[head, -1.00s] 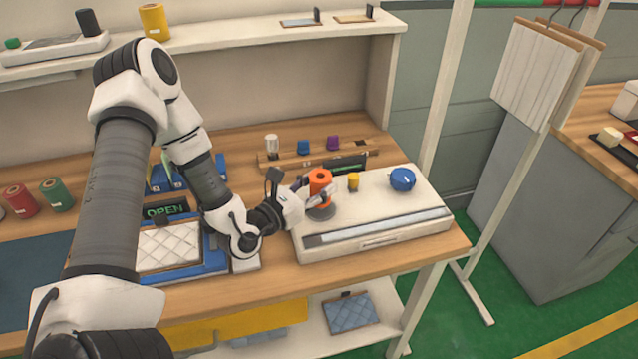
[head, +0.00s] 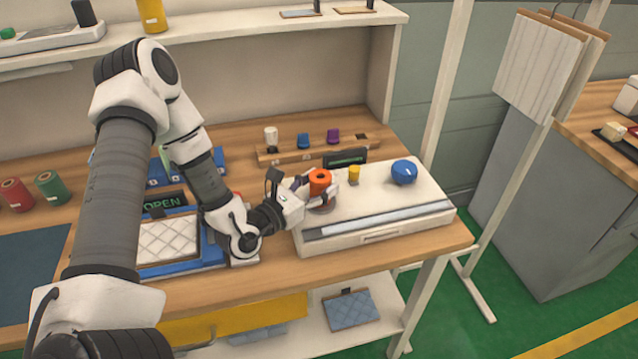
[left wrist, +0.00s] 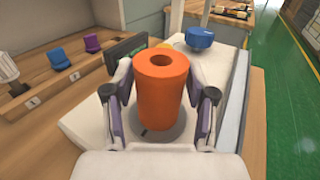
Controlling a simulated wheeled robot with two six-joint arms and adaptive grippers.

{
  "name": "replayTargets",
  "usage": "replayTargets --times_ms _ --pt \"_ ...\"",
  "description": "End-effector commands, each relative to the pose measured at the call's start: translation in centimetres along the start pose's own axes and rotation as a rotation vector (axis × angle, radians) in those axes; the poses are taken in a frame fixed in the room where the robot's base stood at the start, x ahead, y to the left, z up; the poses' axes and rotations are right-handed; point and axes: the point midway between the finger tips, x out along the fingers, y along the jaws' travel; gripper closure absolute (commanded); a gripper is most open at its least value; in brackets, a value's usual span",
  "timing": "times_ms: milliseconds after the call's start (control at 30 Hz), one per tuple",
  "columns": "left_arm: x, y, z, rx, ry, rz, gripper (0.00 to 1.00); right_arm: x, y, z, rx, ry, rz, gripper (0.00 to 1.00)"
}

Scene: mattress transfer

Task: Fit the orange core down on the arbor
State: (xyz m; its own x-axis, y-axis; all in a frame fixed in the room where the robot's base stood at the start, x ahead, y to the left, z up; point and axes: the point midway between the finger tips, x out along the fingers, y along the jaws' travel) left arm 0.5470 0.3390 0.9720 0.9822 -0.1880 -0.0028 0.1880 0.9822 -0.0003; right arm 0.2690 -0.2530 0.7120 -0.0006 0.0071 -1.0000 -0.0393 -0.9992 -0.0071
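The orange core (head: 320,184) stands upright on the round grey base on top of the white machine (head: 400,222). The core also shows in the left wrist view (left wrist: 160,95), with a dark hole in its top and the grey disc (left wrist: 165,132) around its foot. The arbor itself is hidden. My left gripper (head: 322,190) is around the core. In the left wrist view its two fingers (left wrist: 160,90) stand on either side, with narrow gaps to the core. My right gripper is not in view.
A yellow peg (head: 354,175) and a blue knob (head: 404,172) are on the machine, right of the core. A wooden rack (head: 310,148) with small coloured pieces stands behind. Red (head: 16,194) and green (head: 51,188) rolls stand far left.

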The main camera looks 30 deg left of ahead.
Motion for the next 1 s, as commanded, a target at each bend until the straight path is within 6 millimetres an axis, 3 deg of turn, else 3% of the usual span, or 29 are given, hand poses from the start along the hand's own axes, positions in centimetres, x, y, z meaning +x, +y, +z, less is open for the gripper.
replayTargets --times_ms 433,733,1000 --pt "-0.6 0.1 0.0 -0.003 0.001 0.001 0.23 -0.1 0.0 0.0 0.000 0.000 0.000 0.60" --pt "-5.4 0.1 0.1 -0.008 -0.003 0.006 0.23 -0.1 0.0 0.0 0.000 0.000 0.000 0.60" --pt "-7.4 0.0 0.1 -0.002 -0.001 0.001 0.23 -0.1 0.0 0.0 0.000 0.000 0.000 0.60"
